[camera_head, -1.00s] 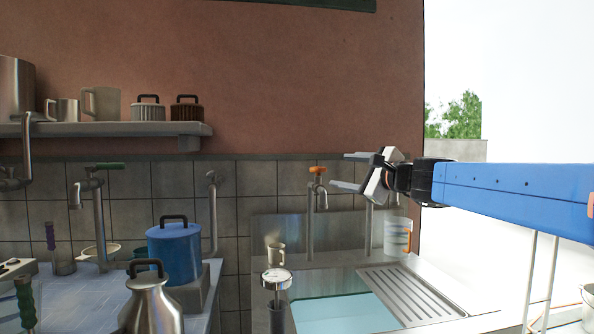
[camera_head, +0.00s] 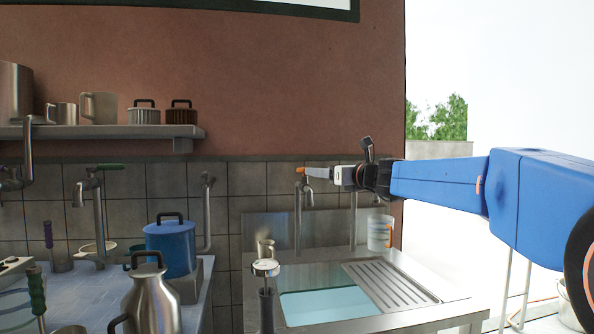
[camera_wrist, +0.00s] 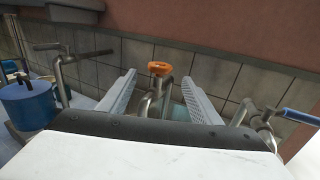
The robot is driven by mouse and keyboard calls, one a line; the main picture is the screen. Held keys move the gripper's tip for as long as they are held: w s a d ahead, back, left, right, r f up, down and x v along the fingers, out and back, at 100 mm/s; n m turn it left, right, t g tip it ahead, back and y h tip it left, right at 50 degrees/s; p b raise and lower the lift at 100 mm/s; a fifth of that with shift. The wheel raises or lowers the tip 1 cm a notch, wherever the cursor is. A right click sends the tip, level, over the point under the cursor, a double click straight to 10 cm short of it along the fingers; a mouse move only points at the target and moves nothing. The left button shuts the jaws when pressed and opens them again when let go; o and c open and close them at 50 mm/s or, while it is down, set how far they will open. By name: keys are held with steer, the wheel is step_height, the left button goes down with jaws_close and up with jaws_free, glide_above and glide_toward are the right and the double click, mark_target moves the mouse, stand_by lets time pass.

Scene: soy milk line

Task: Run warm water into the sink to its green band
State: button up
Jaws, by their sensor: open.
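The sink (camera_head: 262,322) is at the lower right of the head view, with pale blue water (camera_head: 325,303) in its basin. I cannot make out a distinct green band. An orange-handled tap (camera_head: 298,215) stands behind the basin; its orange knob (camera_wrist: 159,68) shows in the wrist view. My gripper (camera_wrist: 161,80) is open and empty, its two fingers on either side of the knob in that view; contact cannot be told. In the head view my gripper (camera_head: 312,176) comes in from the right at knob height. A blue-handled tap (camera_wrist: 300,116) is right of it. No stream is visible.
A ribbed drainboard (camera_head: 392,290) lies right of the basin, with a clear jug (camera_head: 380,232) behind it. A small metal cup (camera_head: 265,247) and a dial gauge (camera_head: 266,267) stand at the basin's left. A blue lidded pot (camera_head: 170,248) and a steel can (camera_head: 150,300) are further left.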

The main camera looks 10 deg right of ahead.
steer(key=x, duration=1.4)
steer(key=c, duration=1)
steer(key=shift+n+y, duration=0.4)
steer(key=shift+y, duration=0.1)
steer(key=shift+s+a+n+g+y, duration=0.4)
steer(key=shift+n+g+y, duration=1.15)
steer(key=shift+g, duration=0.3)
steer(key=shift+s+a+n+g+y, duration=0.35)
steer(key=shift+n+g+y, duration=1.2)
steer(key=shift+g, duration=0.25)
steer(key=shift+s+a+n+g+y, duration=0.4)
steer(key=shift+n+g+y, duration=1.15)
steer(key=shift+g, duration=0.3)
